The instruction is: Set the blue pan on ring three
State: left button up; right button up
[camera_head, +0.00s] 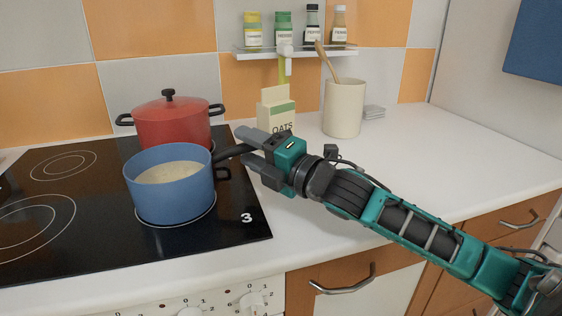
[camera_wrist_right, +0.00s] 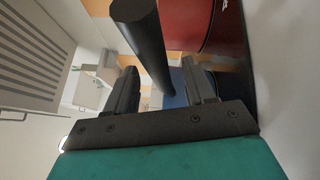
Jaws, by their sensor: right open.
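The blue pan (camera_head: 172,198), with pale contents, stands upright on the cooktop over a ring at the front right, near the printed number 3 (camera_head: 246,217). Part of that ring's outline shows around its base. Its black handle (camera_head: 230,153) points right, toward my right gripper (camera_head: 244,147). The right gripper is open, its two fingers at either side of the handle's end. In the right wrist view the handle (camera_wrist_right: 146,40) runs between the spread fingers (camera_wrist_right: 162,90), and a bit of the blue pan (camera_wrist_right: 179,88) shows beyond. My left gripper is out of view.
A red lidded pot (camera_head: 170,124) stands just behind the pan. Two empty rings are at the left of the cooktop (camera_head: 100,232). An oats carton (camera_head: 276,112) and a utensil crock (camera_head: 343,108) stand behind my gripper. The counter at right (camera_head: 440,150) is clear.

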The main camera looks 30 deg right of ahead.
jog(key=v, duration=0.7)
jog(key=shift+s+f, duration=0.15)
jog(key=shift+s, duration=0.2)
jog(key=shift+v, duration=1.65)
